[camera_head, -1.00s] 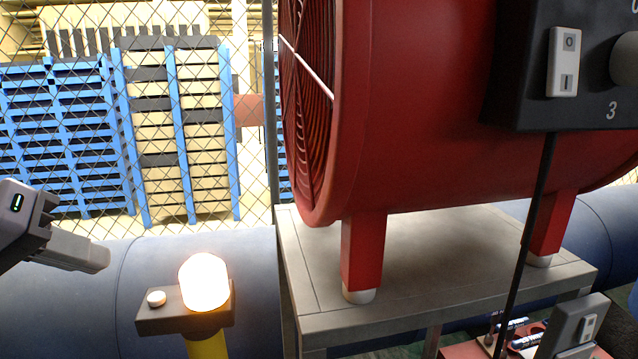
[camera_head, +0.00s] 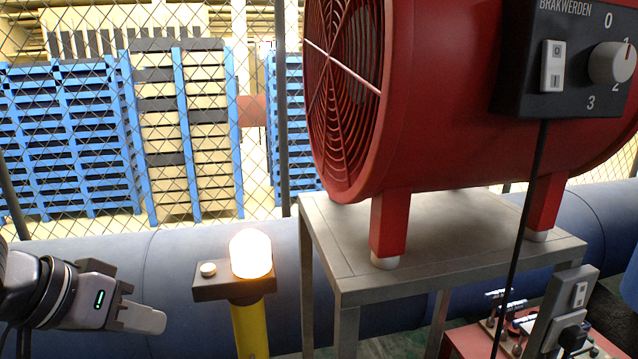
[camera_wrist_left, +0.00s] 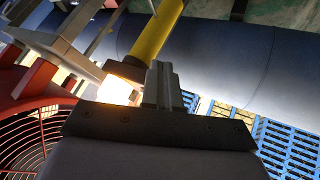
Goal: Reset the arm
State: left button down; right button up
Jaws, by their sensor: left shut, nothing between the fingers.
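My left gripper (camera_head: 148,320) comes in from the left edge in the head view. Its light grey fingers are together with nothing between them, and they point right, below and left of the lit lamp. In the left wrist view the shut fingers (camera_wrist_left: 162,85) stand in front of the lamp post. The lamp (camera_head: 251,254) glows on a dark box beside a white button (camera_head: 208,269), on a yellow post (camera_head: 250,328). The fingers are apart from the box in the head view. My right gripper is not in view.
A red fan (camera_head: 440,100) with a control box (camera_head: 515,70) stands on a grey metal table (camera_head: 350,262) to the right. A blue pipe (camera_head: 180,255) runs behind. A wire fence and blue racks (camera_head: 70,140) lie beyond. A red unit (camera_head: 470,345) with a switch box sits at lower right.

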pick_arm(q)
jog(key=s+d+f+m, duration=0.2)
jog(key=d+f, duration=0.2)
jog(key=f, duration=0.6)
jog(key=s+a+f+n+g+y, duration=0.1)
jog(key=s+a+f+g+y, duration=0.1)
jog(key=s+f, duration=0.6)
jog(key=s+a+f+n+g+y, duration=0.1)
jog(key=s+a+f+y, duration=0.15)
jog(key=s+f, duration=0.65)
jog(key=w+d+f+t+h, duration=0.1)
jog(key=w+d+f+t, duration=0.1)
jog(key=w+f+t, duration=0.4)
jog(key=shift+f+m+t+h, duration=0.3)
jog(key=shift+f+m+h, duration=0.1)
jog(key=shift+f, duration=1.05)
jog(key=shift+w+d, duration=0.2)
